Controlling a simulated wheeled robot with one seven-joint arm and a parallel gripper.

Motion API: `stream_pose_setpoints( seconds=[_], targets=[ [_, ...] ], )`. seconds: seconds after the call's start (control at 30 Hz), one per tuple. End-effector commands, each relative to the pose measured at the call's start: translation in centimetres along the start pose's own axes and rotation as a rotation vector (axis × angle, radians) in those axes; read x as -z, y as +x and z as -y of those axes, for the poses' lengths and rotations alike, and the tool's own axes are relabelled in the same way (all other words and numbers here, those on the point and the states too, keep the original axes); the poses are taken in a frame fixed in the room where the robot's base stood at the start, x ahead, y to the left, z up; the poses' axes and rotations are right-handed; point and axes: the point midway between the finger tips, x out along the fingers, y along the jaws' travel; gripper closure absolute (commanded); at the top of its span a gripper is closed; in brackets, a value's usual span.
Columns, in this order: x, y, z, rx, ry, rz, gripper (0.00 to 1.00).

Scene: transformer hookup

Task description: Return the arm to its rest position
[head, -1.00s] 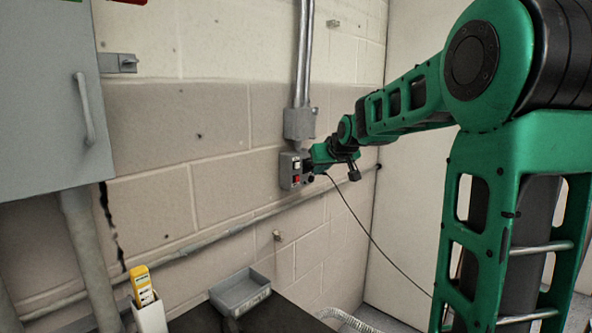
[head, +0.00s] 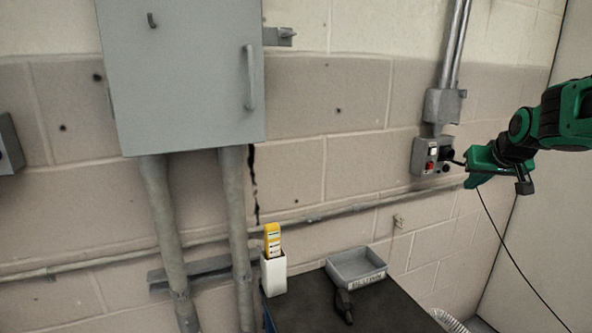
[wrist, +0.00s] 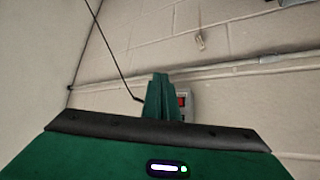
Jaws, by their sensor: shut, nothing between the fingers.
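My green arm reaches in from the right in the head view. My gripper (head: 470,164) is just right of a small grey control box (head: 421,160) on the block wall, and a small gap seems to lie between them. In the wrist view my gripper (wrist: 160,90) shows its green fingers together, with nothing between them. The control box (wrist: 187,98) is partly hidden behind the fingers there; its red button shows. In the head view the box has a white button, a red button and a dark round part.
A thin black cable (head: 515,262) hangs from near the box to the lower right. A grey cabinet (head: 185,80) hangs at left. Below, a dark bench (head: 385,312) bears a grey tray (head: 357,267), a dark tool (head: 344,304) and a white holder (head: 273,275) with a yellow meter (head: 272,240).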

Motion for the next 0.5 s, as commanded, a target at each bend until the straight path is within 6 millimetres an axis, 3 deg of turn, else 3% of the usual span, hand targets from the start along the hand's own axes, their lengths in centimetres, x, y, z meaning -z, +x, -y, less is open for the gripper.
stream_pose_setpoints(
  seconds=[0.1,0.3,0.5],
  targets=[
    [-7.3,-2.6,-1.2,-0.023,0.057,0.147,1.0],
    [-19.5,-7.4,-2.0,-0.062,0.149,0.399,1.0],
    [-30.3,-12.5,-1.9,-0.101,0.234,0.625,1.0]
  ],
)
